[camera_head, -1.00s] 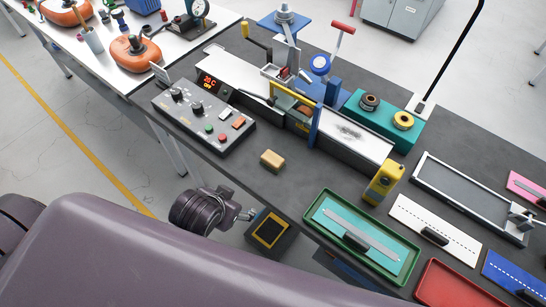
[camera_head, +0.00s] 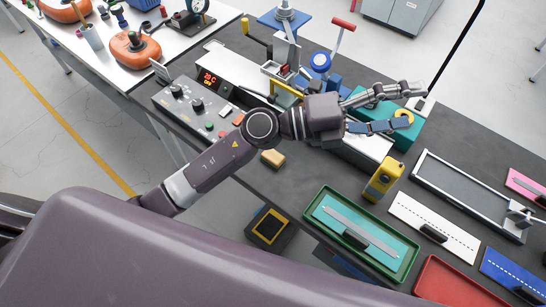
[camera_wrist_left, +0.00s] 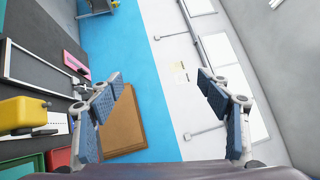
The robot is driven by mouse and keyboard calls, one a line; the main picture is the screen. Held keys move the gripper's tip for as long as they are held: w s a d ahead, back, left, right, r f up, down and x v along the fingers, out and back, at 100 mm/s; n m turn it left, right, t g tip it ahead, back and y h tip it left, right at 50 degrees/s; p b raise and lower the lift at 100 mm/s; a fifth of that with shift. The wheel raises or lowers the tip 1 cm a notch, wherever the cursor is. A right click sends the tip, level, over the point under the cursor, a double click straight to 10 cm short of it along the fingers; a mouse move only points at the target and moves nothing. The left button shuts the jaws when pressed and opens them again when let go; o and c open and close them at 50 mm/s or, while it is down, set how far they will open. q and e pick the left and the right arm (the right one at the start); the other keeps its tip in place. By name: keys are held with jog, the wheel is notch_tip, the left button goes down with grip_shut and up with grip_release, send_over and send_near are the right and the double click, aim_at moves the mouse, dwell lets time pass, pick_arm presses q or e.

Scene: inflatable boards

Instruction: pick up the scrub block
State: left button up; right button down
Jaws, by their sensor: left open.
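The scrub block seems to be the small tan block (camera_head: 273,158) lying on the dark bench top in the head view, below my left forearm. Its upper edge is close to or partly behind the arm. My left gripper (camera_head: 417,106) is open and empty, out to the right of the block and above the teal holder, with its fingers pointing right. In the left wrist view the open fingers (camera_wrist_left: 159,85) have only floor and wall between them, and the block does not show there. My right gripper is not in view.
A control box (camera_head: 190,104) stands left of the block. A yellow device (camera_head: 383,179) and a green tray (camera_head: 318,207) are to its right. The heat-sealing machine (camera_head: 232,75) lies behind, partly covered by my arm. Bare bench surrounds the block's front.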

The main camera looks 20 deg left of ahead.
pick_arm(q)
notch_tip(320, 180, down, 5)
jog(key=s+d+m+g+y, duration=0.2)
jog(key=m+g, duration=0.2)
jog(key=m+g+y, duration=0.3)
jog(key=y, duration=1.4)
send_over(273, 155)
jog(key=f, duration=2)
jog(key=shift+w+d, duration=0.1)
jog(key=shift+d, duration=0.2)
jog(key=shift+a+f, duration=0.2)
jog(key=shift+a, duration=0.05)
jog(key=f+p, duration=0.1)
jog(key=f, duration=0.2)
jog(key=f+p, duration=0.2)
jog(key=f, duration=0.1)
jog(key=shift+s+a, duration=0.1)
jog(key=shift+s, duration=0.1)
jog(key=shift+f, duration=0.6)
jog(key=c, duration=1.2)
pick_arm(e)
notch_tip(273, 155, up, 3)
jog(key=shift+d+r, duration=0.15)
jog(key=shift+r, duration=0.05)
